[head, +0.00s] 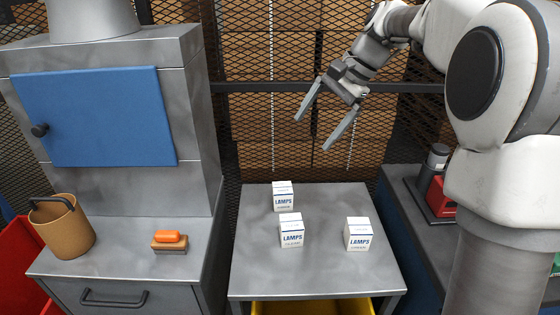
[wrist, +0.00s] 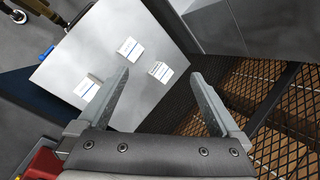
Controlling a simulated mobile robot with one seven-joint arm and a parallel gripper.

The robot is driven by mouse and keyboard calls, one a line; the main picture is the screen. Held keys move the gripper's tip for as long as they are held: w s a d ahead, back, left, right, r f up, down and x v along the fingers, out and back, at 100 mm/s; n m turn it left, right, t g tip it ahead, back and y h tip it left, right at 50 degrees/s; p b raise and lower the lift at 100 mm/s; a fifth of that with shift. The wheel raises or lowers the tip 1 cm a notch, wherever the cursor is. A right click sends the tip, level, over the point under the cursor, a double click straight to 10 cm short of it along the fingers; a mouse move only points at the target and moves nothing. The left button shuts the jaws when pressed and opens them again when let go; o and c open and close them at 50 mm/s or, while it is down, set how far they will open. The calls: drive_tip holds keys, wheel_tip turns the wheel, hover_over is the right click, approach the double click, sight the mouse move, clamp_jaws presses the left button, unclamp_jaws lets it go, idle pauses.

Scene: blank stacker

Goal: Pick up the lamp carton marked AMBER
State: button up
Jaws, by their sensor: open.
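Three white cartons with blue LAMPS lettering stand on the grey metal table: a back one (head: 283,197), a middle one (head: 291,231) and a right one (head: 358,234). Each has a smaller word under LAMPS, too small to read, so I cannot tell which is marked AMBER. The wrist view shows the three cartons too, one at the left (wrist: 87,88), one at the top (wrist: 130,49) and one at the right (wrist: 160,72). My gripper (head: 326,132) is open and empty, raised above and behind the table. Its fingers also show in the wrist view (wrist: 163,80).
The cartons stand apart on the table (head: 325,275), with bare surface around them. A grey cabinet with a blue door (head: 100,115) stands left, with a brown bucket (head: 62,228) and an orange-topped brush (head: 170,240). A mesh fence (head: 300,60) rises behind. A yellow bin (head: 310,307) is below.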

drive_tip(key=w+d+f+m+g+y+b, duration=0.2)
drive_tip(key=w+f+m+y+b, duration=0.15)
drive_tip(key=w+f, duration=0.7)
drive_tip(key=m+y+b, duration=0.2)
drive_tip(key=m+y, duration=0.2)
drive_tip(key=y, duration=0.1)
approach(282, 187)
drive_tip(key=shift+h, duration=0.25)
drive_tip(key=b+x, duration=0.5)
drive_tip(key=x, duration=0.8)
drive_tip(key=shift+r, duration=0.1)
drive_tip(key=c, duration=1.3)
drive_tip(key=shift+r, duration=0.15)
